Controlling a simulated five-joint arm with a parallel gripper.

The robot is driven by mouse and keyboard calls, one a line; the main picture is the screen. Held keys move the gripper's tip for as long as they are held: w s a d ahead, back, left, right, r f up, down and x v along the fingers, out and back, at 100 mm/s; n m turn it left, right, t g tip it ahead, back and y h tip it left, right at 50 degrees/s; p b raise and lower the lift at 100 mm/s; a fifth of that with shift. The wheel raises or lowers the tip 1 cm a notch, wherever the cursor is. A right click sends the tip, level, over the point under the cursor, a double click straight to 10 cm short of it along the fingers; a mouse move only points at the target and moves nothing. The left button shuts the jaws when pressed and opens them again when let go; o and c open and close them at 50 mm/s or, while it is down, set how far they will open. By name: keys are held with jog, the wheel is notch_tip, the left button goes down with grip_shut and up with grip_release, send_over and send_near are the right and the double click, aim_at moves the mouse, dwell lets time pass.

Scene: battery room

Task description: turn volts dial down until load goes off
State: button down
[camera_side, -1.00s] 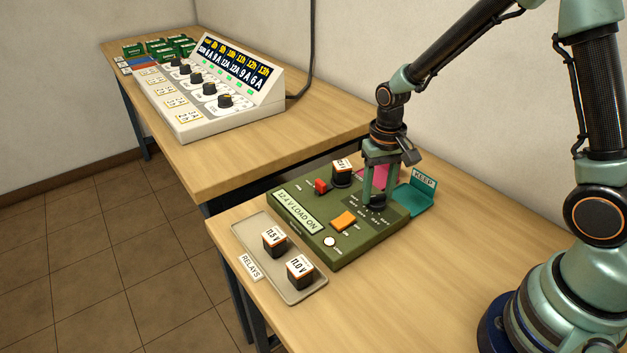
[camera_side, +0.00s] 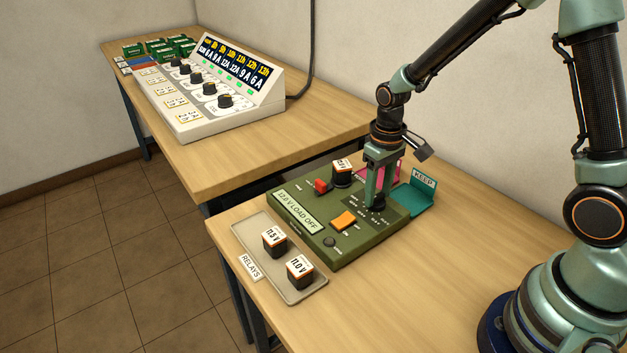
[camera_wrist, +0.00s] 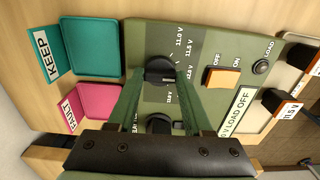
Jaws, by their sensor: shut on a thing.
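The green test box (camera_side: 345,258) stands on the near table. Its display (camera_side: 298,211) reads "12.0 V LOAD OFF". The round load lamp (camera_side: 329,242) is dark. My gripper (camera_side: 377,205) points down at the box and is shut on the black volts dial, which shows between the fingers in the wrist view (camera_wrist: 160,70). Printed voltage marks, among them 11.0 V and 11.5 V, ring the dial. The orange OFF/ON switch (camera_side: 343,221) is beside it. A relay (camera_side: 342,173) sits in the box near a red part (camera_side: 321,187).
A grey relay tray (camera_side: 306,296) holds relays marked 11.5 V (camera_side: 274,241) and 11.0 V (camera_side: 299,271). A teal KEEP tray (camera_side: 416,200) and a pink FAULT tray (camera_wrist: 96,101) lie behind the box. A white multi-dial console (camera_side: 215,90) stands on the far table.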

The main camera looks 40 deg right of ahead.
aim_at(378, 196)
jog(key=shift+c, duration=1.5)
grip_release()
jog(key=shift+r, duration=0.1)
notch_tip(378, 196, up, 12)
